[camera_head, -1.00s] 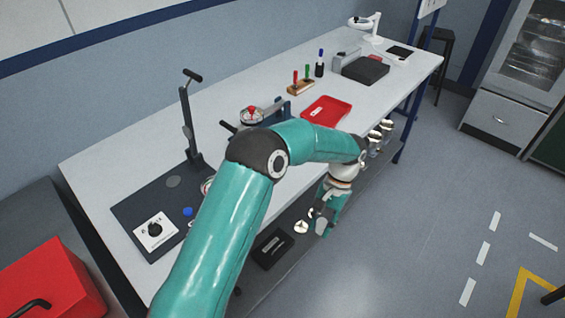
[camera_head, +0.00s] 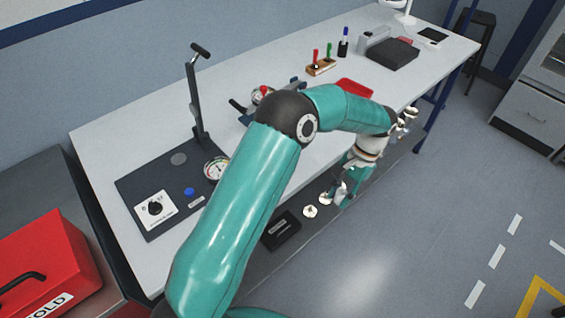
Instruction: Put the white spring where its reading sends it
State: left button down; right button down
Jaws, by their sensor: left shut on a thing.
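My left gripper (camera_head: 343,192) hangs off the front edge of the workbench, low and pointing down, above or in front of the lower shelf. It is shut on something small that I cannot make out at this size. I cannot pick out the white spring for certain. On the bench's dark test stand (camera_head: 146,183) are an upright post with a handle, a round dial gauge (camera_head: 214,169), a blue button and a white panel with a black knob. My left arm partly covers the gauge, and its reading is too small to tell. My right gripper is not in view.
A red box (camera_head: 48,262) lettered "OLD", partly cut off, stands at lower left. A red tray (camera_head: 355,87) is partly hidden behind my arm. A black tray (camera_head: 282,231) and a white round part (camera_head: 310,211) sit on the lower shelf. The floor at right is clear.

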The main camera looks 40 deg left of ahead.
pick_arm(q)
jog(key=s+a+r+m+t+y+b, duration=0.1)
jog(key=a+r+m+t+y+b, duration=0.35)
jog(key=a+r+m, duration=1.55)
jog(key=f, duration=0.5)
jog(key=f+n+b, duration=0.1)
jog(key=f, duration=0.4)
jog(key=a+f+n, duration=0.1)
jog(key=f, duration=0.4)
jog(key=shift+t+h, duration=0.25)
jog(key=shift+w+f+b, duration=0.1)
jog(key=shift+f+b, duration=0.2)
jog(key=shift+f, duration=2.05)
jog(key=c, duration=0.9)
grip_release()
